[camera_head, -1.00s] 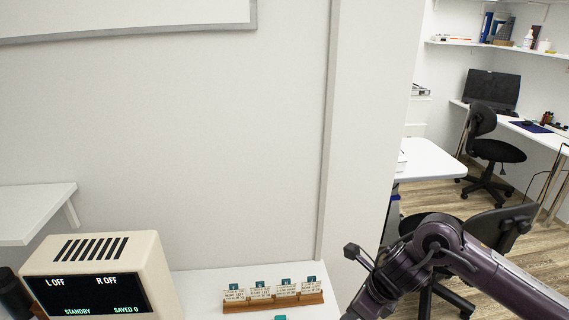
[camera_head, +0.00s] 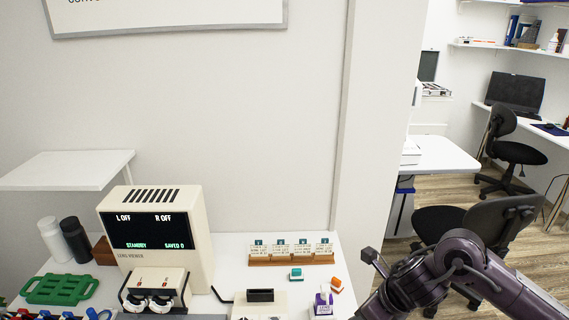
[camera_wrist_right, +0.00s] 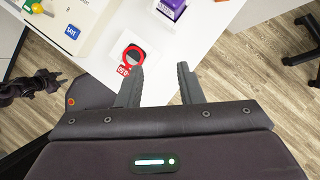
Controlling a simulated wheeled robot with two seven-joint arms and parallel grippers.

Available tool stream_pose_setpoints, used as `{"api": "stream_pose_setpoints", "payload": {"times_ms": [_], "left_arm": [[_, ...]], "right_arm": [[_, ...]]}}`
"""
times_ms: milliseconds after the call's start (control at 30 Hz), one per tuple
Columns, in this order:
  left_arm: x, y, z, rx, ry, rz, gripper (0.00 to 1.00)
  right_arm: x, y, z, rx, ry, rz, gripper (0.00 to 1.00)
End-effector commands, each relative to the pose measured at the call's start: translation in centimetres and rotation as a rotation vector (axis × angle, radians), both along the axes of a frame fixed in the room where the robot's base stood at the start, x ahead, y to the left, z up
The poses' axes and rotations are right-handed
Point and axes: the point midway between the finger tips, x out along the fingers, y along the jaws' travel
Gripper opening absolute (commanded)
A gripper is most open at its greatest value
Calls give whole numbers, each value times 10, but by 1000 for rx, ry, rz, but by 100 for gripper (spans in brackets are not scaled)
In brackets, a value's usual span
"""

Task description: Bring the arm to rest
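My right arm (camera_head: 450,265) comes in from the right edge in the head view, bent, and runs down past the bottom edge; its gripper is hidden there. In the right wrist view my right gripper (camera_wrist_right: 159,85) is open, with two dark fingers apart and nothing between them. It is over the table's (camera_wrist_right: 200,35) edge, close to a red-rimmed round item (camera_wrist_right: 133,56) with a red tag. My left gripper is not identifiable in either view.
A cream viewer (camera_head: 200,240) reads L OFF, R OFF, STANDBY, SAVED 0. A wooden card rack (camera_head: 290,259), teal block (camera_head: 296,274), orange block (camera_head: 336,285) and purple-white box (camera_head: 323,303) stand on the table. A green tray (camera_head: 62,289) is left. Black chairs (camera_head: 480,220) stand right.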

Motion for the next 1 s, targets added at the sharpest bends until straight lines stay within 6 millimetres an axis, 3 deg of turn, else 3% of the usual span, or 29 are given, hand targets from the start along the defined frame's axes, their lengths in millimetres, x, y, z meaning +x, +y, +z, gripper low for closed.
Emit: {"api": "stream_pose_setpoints", "payload": {"times_ms": [367, 567, 667, 767, 900, 1000], "left_arm": [[-1, 1, -1, 1, 3, 0, 32], [-9, 1, -2, 2, 14, 0, 32], [-10, 1, -2, 3, 17, 0, 32], [-10, 2, -2, 2, 16, 0, 32], [-9, 1, -1, 2, 15, 0, 32], [-9, 2, -1, 2, 14, 0, 32]], "right_arm": [[-6, 73, -4, 259, -10, -292, 33], [-13, 116, 7, 530, 51, -648, 33], [-20, 127, 16, 728, 138, -959, 33], [-27, 117, 22, 932, 262, -1360, 33], [-47, 79, 13, 1143, 438, -1942, 33], [-67, 51, 1, 1221, 522, -2280, 33]]}}
